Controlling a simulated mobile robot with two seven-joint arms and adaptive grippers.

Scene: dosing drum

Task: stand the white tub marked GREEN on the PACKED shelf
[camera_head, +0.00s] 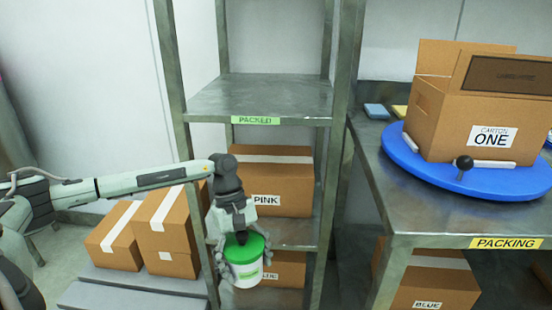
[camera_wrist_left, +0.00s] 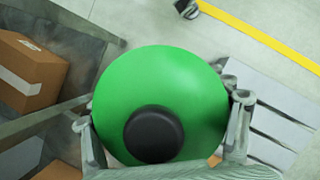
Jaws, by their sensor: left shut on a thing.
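The white tub (camera_head: 246,273) has a green lid with a dark round knob and a green label whose words are too small to read. My left gripper (camera_head: 238,262) is shut on the tub and holds it upright in front of the lower shelves. In the left wrist view the green lid of the tub (camera_wrist_left: 163,90) fills the middle, with the fingers of my left gripper (camera_wrist_left: 165,125) on both sides. The PACKED shelf (camera_head: 262,98) is bare, above and behind the tub, with a green label on its front edge. My right gripper is not in view.
A carton marked PINK (camera_head: 284,186) stands on the shelf below. The rack's metal posts (camera_head: 173,70) flank the PACKED shelf. At right, a packing table (camera_head: 400,205) bears a blue turntable (camera_head: 415,160) with carton ONE (camera_head: 450,125). Taped cartons (camera_head: 166,235) stand at lower left.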

